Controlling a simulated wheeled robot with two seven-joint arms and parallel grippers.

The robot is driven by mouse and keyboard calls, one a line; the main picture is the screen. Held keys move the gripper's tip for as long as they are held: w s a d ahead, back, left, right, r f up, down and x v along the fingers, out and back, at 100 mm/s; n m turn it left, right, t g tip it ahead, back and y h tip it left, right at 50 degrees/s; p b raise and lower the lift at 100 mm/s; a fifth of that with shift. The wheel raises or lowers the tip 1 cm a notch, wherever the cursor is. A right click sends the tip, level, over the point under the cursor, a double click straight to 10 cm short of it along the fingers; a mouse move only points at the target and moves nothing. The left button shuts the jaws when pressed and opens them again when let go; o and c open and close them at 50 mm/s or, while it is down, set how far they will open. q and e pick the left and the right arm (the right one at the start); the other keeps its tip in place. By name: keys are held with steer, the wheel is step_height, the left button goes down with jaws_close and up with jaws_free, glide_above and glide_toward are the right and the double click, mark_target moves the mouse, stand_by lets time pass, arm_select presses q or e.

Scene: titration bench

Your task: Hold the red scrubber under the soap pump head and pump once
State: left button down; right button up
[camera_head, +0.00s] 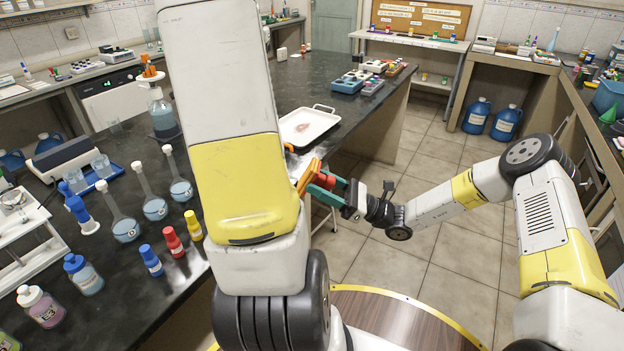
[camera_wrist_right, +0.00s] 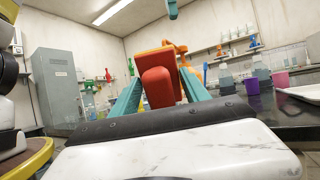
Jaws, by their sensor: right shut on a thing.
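My right gripper (camera_head: 322,188) has teal fingers and is shut on the red scrubber (camera_head: 326,181), off the bench's right edge. In the right wrist view the scrubber (camera_wrist_right: 157,85) is an orange-red block with a smaller red part facing the camera, between the fingers (camera_wrist_right: 158,98). Just behind it shows an orange pump head (camera_wrist_right: 179,49), partly hidden; whether they touch, I cannot tell. A bit of orange (camera_head: 289,147) shows beside my left arm in the head view. My left arm hides the rest there. A teal tip (camera_wrist_right: 172,9), perhaps my left gripper's, hangs above the pump head.
A white tray (camera_head: 326,113) lies on the dark bench right of my left arm. Left are flasks (camera_head: 125,230), capped bottles (camera_head: 174,246) and an orange-topped bottle (camera_head: 164,120). A purple cup (camera_wrist_right: 281,83) stands on the bench in the wrist view. The floor (camera_head: 400,265) near my right gripper is clear.

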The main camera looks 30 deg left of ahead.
steer(key=shift+s+d+f, duration=0.1)
steer(key=shift+d, duration=1.05)
steer(key=shift+s+d+f, duration=0.1)
steer(key=shift+d, duration=1.05)
